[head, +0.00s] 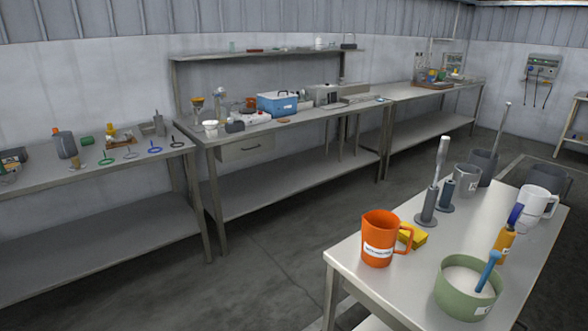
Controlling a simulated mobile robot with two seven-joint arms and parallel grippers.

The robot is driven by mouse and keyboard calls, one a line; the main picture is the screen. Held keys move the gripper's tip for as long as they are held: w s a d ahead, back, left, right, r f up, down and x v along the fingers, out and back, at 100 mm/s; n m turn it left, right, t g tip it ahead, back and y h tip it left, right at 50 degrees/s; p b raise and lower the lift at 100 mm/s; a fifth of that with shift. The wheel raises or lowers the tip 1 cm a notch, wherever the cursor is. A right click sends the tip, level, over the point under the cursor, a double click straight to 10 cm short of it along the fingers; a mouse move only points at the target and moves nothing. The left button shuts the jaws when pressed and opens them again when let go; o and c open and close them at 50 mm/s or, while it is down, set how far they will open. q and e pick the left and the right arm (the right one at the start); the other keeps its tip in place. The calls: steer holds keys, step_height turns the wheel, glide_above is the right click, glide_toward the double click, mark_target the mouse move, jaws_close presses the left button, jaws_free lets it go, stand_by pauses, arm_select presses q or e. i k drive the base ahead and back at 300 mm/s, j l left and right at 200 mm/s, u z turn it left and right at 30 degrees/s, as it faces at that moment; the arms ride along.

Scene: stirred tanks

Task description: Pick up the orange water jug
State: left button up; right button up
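The orange water jug (379,240) stands upright near the left corner of the steel table at the lower right of the head view. It has a white label on its front, and its handle points right. The label's text is too small to read. Neither of my grippers shows in the head view.
Close behind the jug's handle lies a yellow block (414,235). A green bowl (467,287) with a blue-handled tool stands right of the jug. Behind are grey stands (427,207), a grey mug (467,180) and a white jug (537,203). Open floor (270,265) lies left of the table (345,262).

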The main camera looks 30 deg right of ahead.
mark_target(387, 240)
steer(key=i+j+z, duration=0.1)
steer(key=z, duration=0.25)
steer(key=i+j+z, duration=0.2)
steer(key=z, duration=0.15)
steer(key=i+j+z, duration=0.2)
steer(key=z, duration=0.15)
